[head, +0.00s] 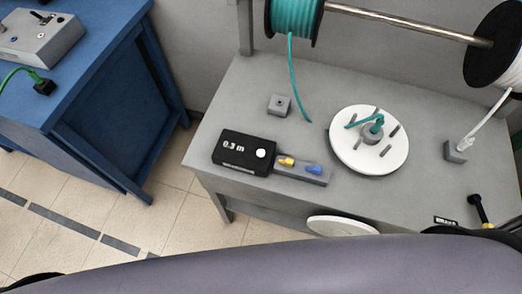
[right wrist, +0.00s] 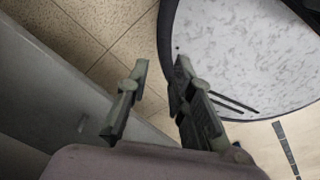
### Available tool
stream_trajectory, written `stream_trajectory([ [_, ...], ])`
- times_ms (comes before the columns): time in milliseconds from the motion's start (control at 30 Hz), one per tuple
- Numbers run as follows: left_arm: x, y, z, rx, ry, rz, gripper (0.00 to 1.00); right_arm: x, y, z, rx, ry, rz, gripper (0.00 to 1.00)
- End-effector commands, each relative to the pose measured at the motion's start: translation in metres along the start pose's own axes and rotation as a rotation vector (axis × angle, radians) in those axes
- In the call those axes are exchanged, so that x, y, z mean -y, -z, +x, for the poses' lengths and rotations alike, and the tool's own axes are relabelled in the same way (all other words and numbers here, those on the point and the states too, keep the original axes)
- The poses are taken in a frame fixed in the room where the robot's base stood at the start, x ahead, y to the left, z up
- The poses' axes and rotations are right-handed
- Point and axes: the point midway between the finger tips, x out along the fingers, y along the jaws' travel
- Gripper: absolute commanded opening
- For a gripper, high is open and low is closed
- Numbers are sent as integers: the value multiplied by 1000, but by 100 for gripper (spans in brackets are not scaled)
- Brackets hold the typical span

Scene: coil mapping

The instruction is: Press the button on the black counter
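The black counter (head: 243,152) sits at the front left of the grey workbench. Its face reads "0.3 m", and its round white button (head: 261,154) is on the right part of its top. Nothing touches the button. My right gripper (right wrist: 161,66) shows only in the right wrist view, with its two fingers apart and nothing between them. The counter is not in that view. My left gripper is in neither view.
A grey block with yellow and blue pieces (head: 302,168) adjoins the counter's right side. A white disc with pegs (head: 345,160) is on the grey workbench (head: 235,105). A teal spool (head: 293,18) hangs above. A blue table (head: 105,75) stands left. My arm covers the bottom.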

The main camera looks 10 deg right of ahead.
Motion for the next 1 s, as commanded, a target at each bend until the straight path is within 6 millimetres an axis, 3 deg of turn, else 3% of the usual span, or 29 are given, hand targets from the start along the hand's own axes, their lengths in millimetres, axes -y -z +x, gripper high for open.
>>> stream_trajectory([
  [300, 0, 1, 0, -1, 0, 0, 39, 1, -1, 0, 1, 1, 0, 0],
  [1000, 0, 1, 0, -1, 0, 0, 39, 0, -1, 0, 1, 1, 0, 0],
])
